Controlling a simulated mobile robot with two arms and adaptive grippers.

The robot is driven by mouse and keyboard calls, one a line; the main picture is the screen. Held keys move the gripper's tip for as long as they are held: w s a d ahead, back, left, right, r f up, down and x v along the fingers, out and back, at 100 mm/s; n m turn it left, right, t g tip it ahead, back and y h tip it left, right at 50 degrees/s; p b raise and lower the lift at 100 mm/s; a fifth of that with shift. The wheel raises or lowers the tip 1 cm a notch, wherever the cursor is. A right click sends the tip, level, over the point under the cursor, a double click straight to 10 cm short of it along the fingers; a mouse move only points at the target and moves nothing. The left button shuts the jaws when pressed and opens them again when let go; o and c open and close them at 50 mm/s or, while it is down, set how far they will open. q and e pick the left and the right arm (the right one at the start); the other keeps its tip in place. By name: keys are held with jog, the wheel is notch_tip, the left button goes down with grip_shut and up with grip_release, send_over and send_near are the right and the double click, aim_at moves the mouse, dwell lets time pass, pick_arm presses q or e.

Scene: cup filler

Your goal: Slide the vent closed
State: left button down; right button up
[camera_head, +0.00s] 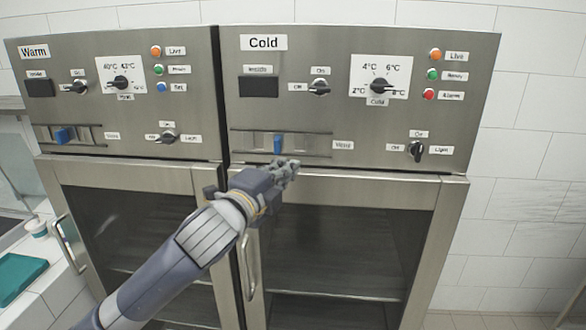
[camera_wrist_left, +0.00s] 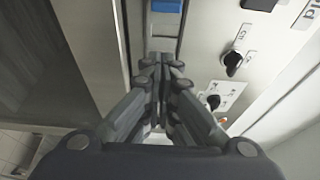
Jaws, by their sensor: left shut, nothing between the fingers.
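The Cold unit's vent slider is a blue tab (camera_head: 278,144) in a horizontal railed slot (camera_head: 250,142) on the steel front panel, near the slot's middle. A label to the right of the slot seems to read "Vent". My left gripper (camera_head: 290,167) is shut and empty, its tips just below and slightly right of the blue tab. In the left wrist view the shut fingers (camera_wrist_left: 164,64) point toward the slot, and the blue tab (camera_wrist_left: 166,6) shows at the top edge, apart from the fingertips. My right gripper is not in view.
The Warm unit has a similar blue tab (camera_head: 62,135) on the left. Cold's panel carries a temperature dial (camera_head: 379,86) and a light knob (camera_head: 416,151). Below, a glass door (camera_head: 335,235) has a vertical handle (camera_head: 249,265). The right wall side is clear.

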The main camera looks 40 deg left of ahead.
pick_arm(q)
jog(key=s+d+f+n+g+h, duration=0.1)
jog(key=s+d+f+n+g, duration=0.2)
jog(key=f, duration=0.9)
jog(key=s+d+f+n+g, duration=0.2)
jog(key=s+f+n+g, duration=0.1)
jog(key=f, duration=0.8)
jog(key=s+d+f+n+g+h, duration=0.2)
jog(key=s+d+f+n+g, duration=0.2)
jog(key=s+d+f, duration=0.45)
jog(key=s+d+f+n+g+h, duration=0.1)
jog(key=s+d+f+n+g, duration=0.4)
jog(key=s+f, duration=0.6)
notch_tip(320, 180, down, 30)
jog(key=s+d+m+b, duration=0.1)
jog(key=m+b, duration=0.1)
jog(key=b, duration=0.2)
jog(key=s+a+f+g+b, duration=0.1)
jog(key=s+a+f+b, duration=0.1)
jog(key=s+f, duration=1.4)
jog(key=shift+s+a+f+g, duration=0.35)
jog(key=shift+a+f, duration=0.2)
jog(key=shift+f, duration=0.25)
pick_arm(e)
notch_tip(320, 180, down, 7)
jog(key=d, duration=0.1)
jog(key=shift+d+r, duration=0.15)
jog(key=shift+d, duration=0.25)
